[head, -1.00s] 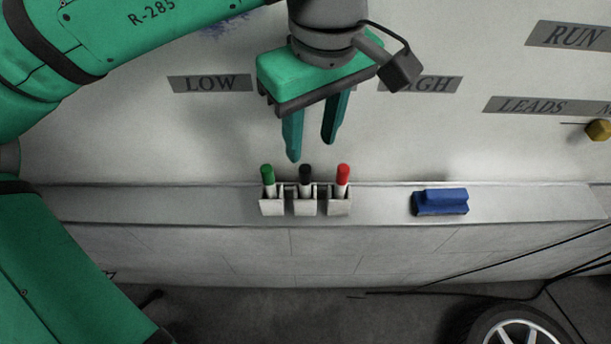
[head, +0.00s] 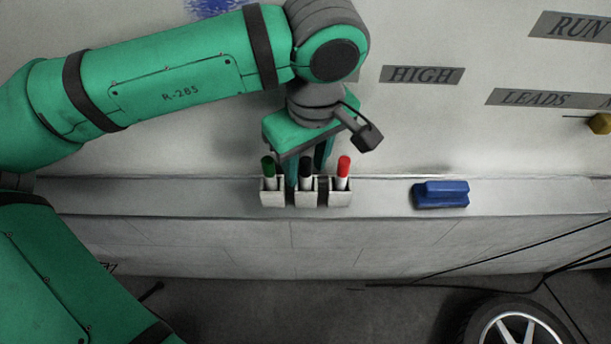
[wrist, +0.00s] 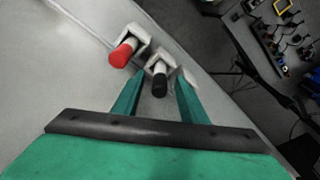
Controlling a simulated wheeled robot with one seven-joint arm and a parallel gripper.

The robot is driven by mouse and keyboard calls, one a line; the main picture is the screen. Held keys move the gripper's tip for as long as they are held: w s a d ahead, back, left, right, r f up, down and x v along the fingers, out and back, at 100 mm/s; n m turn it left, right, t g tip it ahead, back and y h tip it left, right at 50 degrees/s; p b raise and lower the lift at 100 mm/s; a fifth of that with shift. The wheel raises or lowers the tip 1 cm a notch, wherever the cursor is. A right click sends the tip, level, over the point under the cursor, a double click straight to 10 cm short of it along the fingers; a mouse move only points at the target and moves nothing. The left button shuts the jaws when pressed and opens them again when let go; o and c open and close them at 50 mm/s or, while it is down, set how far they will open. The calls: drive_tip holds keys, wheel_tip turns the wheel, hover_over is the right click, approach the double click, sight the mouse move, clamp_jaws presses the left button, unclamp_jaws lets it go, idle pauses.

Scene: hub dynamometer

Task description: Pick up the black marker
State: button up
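The black marker (head: 306,169) stands cap up in the middle holder (head: 305,197) on the ledge, between the green and red markers. It also shows in the wrist view (wrist: 159,86). My gripper (head: 305,178) is lowered at the middle holder, its fingertips partly hidden behind the markers and holders. In the wrist view the two fingers (wrist: 158,92) are apart, one on each side of the black marker. A gap shows between the marker and each finger.
The green marker (head: 268,168) stands close on the left and the red marker (head: 343,168) close on the right, each in its own holder. A blue eraser (head: 440,194) lies farther right on the ledge (head: 540,197). The whiteboard rises behind.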

clamp_jaws()
idle(0.3)
